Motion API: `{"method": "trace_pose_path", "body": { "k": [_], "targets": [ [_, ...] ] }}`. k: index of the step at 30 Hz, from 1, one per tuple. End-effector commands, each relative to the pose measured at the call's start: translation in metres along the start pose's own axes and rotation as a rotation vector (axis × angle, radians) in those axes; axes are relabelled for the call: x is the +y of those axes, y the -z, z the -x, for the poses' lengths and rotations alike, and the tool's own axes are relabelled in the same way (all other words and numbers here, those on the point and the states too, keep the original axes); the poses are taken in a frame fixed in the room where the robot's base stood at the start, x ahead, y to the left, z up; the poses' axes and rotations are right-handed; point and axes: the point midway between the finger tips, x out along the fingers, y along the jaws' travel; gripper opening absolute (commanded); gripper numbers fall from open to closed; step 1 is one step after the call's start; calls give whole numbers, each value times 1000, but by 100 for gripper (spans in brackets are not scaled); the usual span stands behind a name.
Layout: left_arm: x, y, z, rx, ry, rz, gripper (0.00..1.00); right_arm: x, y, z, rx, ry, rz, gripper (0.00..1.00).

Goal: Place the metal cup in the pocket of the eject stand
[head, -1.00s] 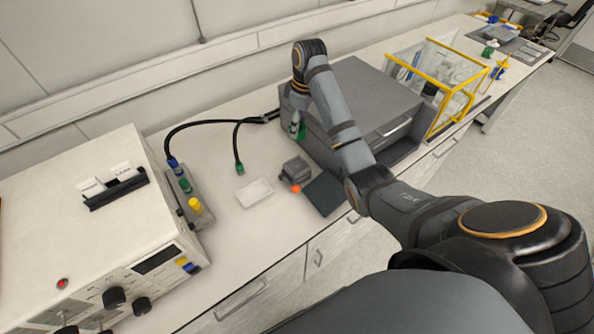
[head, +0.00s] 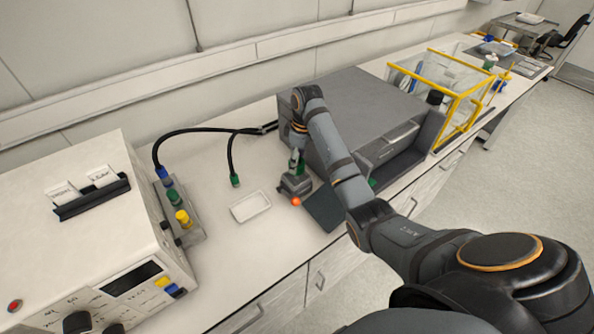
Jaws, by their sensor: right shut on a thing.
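The eject stand (head: 295,188) is a small dark grey block with an orange ball at its front, on the bench in front of the large grey box. My right gripper (head: 297,168) points down just above the stand, with green showing at its fingers. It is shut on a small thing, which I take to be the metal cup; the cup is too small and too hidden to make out. The stand's pocket is hidden under the gripper, so I cannot tell whether the cup touches it. My left gripper is out of view.
A white tray (head: 250,207) lies left of the stand and a dark flat pad (head: 326,206) right of it. The large grey box (head: 350,112) stands close behind. A black cable with a green end (head: 235,180) and a white control unit (head: 85,240) are to the left.

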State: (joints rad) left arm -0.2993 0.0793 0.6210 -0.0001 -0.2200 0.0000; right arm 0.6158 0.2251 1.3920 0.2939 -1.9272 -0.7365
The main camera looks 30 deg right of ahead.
Motion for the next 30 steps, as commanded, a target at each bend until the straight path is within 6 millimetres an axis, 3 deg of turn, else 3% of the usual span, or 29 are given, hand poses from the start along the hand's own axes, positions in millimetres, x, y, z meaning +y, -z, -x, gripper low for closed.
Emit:
{"method": "trace_pose_path", "body": {
  "k": [9, 19, 20, 21, 24, 30],
  "targets": [
    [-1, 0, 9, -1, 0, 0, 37, 0, -4, -34, 1, -1, 0, 13],
    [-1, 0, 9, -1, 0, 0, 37, 0, -4, -38, 1, -1, 0, 13],
    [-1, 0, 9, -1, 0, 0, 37, 0, -4, -38, 1, -1, 0, 53],
    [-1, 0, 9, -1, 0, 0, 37, 0, -4, -38, 1, -1, 0, 59],
    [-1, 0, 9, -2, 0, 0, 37, 0, -4, -38, 1, -1, 0, 72],
    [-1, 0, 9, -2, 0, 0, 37, 0, -4, -38, 1, -1, 0, 72]
  ]
}}
